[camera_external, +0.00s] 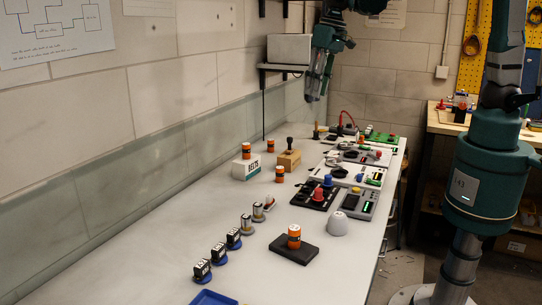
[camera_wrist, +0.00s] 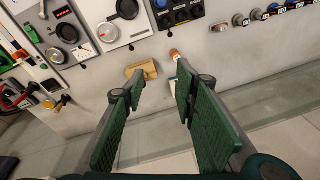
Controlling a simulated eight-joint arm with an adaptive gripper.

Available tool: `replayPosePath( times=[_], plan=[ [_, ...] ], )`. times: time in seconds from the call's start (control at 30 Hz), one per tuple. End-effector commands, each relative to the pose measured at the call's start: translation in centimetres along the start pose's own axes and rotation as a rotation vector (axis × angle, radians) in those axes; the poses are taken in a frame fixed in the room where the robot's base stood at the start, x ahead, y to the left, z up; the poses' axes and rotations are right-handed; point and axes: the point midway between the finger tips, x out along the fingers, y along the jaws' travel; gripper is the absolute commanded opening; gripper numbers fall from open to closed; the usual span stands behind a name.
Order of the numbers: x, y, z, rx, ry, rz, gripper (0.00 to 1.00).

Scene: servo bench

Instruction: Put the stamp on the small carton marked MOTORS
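My gripper (camera_external: 318,82) is raised above the far part of the bench. In the wrist view my gripper (camera_wrist: 159,88) is open, with nothing between its fingers. A dark-handled thing that looks like the stamp (camera_external: 289,144) stands upright on a tan block or small carton (camera_external: 290,161) left of the bench's middle. The tan thing shows in the wrist view (camera_wrist: 143,70) beyond the left fingertip; no lettering is readable on it. A white and green carton (camera_external: 242,171) stands left of it, its lettering seeming to read BELTS, with an orange-and-black cylinder (camera_external: 246,151) on top.
Other orange cylinders (camera_external: 280,174) stand nearby, one on a black plate (camera_external: 281,248). A white cup-like thing (camera_external: 337,228) is beside a black panel with knobs (camera_external: 313,197). Small black blocks on blue bases (camera_external: 202,270) line the front left. A wall runs along the bench's left.

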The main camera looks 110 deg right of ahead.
Motion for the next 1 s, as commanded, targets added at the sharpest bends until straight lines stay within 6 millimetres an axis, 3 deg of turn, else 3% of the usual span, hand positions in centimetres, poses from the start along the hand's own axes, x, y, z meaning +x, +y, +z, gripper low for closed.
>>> replayPosePath(
  times=[0.5,1.0],
  plan=[
    [-5.8,0.2,9.9,-0.305,0.083,-0.093,0.29],
    [-9.1,2.3,18.9,-0.597,0.176,-0.177,0.29]
  ],
)
